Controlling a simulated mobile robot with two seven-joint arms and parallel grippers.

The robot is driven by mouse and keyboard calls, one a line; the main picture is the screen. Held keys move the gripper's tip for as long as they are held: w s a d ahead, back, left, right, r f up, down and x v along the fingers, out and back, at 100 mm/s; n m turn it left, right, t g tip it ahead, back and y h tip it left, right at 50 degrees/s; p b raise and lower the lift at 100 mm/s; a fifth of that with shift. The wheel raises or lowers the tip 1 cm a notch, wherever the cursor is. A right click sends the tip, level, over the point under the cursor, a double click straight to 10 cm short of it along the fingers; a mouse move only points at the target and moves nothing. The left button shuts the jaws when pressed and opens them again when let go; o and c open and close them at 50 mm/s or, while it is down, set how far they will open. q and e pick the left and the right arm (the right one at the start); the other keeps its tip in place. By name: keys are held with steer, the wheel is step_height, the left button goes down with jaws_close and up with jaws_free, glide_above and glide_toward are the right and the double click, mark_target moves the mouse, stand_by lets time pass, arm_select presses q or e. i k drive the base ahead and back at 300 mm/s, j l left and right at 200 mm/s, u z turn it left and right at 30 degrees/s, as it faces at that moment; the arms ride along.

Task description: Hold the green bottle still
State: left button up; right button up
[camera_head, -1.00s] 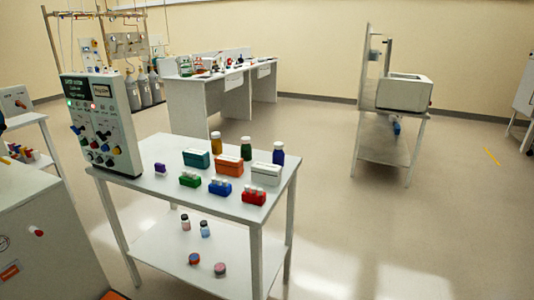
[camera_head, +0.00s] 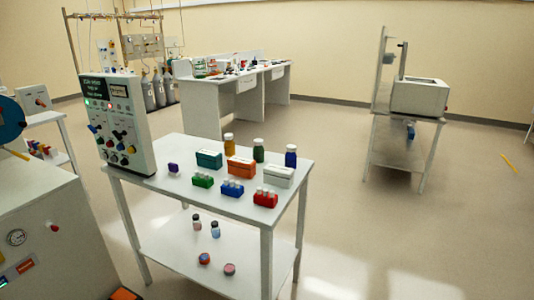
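The green bottle (camera_head: 259,150) stands upright at the back of the white table (camera_head: 152,178). It is between an amber bottle (camera_head: 229,144) on its left and a blue bottle (camera_head: 291,156) on its right. Its lower part is partly hidden behind the orange box (camera_head: 240,167). No gripper touches it. Neither of my grippers shows in the head view.
A control panel (camera_head: 118,125) stands at the table's left end. A teal box (camera_head: 209,158), a white box (camera_head: 279,175) and small vial racks (camera_head: 232,188) are in front of the bottles. Open floor (camera_head: 345,220) lies to the right.

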mark_target(258, 152)
steer(key=z, duration=0.55)
steer(key=i+l+z, duration=0.1)
steer(key=z, duration=0.25)
steer(key=i+z, duration=0.1)
steer(key=z, duration=0.3)
steer(key=i+l+z, duration=0.1)
steer(key=z, duration=0.25)
steer(key=i+l+u, duration=0.1)
steer(key=i+u, duration=0.25)
steer(key=i, duration=0.9)
steer(key=i+u, duration=0.15)
steer(key=i, duration=0.5)
steer(key=i+u, duration=0.1)
steer(key=i, duration=0.55)
steer(key=i+u, duration=0.15)
steer(key=i, duration=0.5)
steer(key=i+l+u, duration=0.15)
steer(key=i, duration=0.45)
steer(key=i+u, duration=0.45)
steer(key=i+l+u, duration=0.2)
steer(key=i+u, duration=0.2)
steer(key=i, duration=0.15)
steer(key=i+j+u, duration=0.1)
steer(key=u, duration=0.3)
steer(key=i+u, duration=0.55)
steer(key=u, duration=0.25)
